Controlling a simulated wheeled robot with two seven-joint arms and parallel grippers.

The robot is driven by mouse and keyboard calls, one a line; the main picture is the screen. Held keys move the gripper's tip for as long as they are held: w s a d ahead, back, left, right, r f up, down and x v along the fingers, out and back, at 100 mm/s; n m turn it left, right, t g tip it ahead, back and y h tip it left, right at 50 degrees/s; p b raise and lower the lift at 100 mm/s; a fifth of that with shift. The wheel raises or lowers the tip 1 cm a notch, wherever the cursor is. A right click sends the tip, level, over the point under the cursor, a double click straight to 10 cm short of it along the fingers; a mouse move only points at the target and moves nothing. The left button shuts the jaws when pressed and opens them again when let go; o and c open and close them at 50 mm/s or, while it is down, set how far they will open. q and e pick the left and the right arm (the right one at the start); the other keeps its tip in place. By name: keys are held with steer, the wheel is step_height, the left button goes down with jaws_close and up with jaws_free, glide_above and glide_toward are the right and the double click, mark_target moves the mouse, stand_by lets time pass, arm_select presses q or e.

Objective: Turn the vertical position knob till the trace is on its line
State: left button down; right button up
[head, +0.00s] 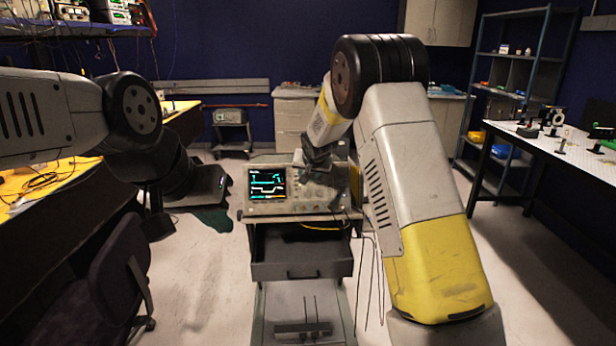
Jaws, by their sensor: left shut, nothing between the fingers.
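The oscilloscope (294,207) stands on a cart, facing me. Its lit screen (267,183) shows a cyan stepped trace above and a paler stepped trace below. The trace's line is too small to make out. Knobs sit on the panel right of the screen, too small to tell which is the vertical position knob. My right gripper (318,160) reaches down over the panel and hides part of it; contact with a knob and its jaws cannot be made out. My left gripper (222,184) is shut and empty, left of the oscilloscope and apart from it.
The cart's drawer (302,268) is below the oscilloscope, with cables hanging at its right side. A dark chair (115,270) and a yellow-topped bench (60,180) are at left. A white perforated table (560,150) is at right. Floor on both sides of the cart is mostly clear.

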steer(key=shift+x, duration=1.1)
steer(key=shift+c, duration=0.2)
jaws_close()
steer(key=shift+n, duration=0.3)
steer(key=shift+a+n+h, duration=0.25)
steer(key=shift+n+h, duration=0.35)
steer(key=shift+n, duration=0.5)
steer(key=shift+s+a+n+h, duration=0.1)
steer(key=shift+n+h, duration=0.4)
steer(key=shift+n, duration=0.6)
steer(key=n+h, duration=0.1)
steer(key=n, duration=0.1)
steer(key=n+t, duration=0.1)
steer(key=n, duration=0.1)
steer(key=shift+a+f+h, duration=0.1)
steer(key=shift+f+h, duration=0.05)
steer(key=shift+h, duration=0.25)
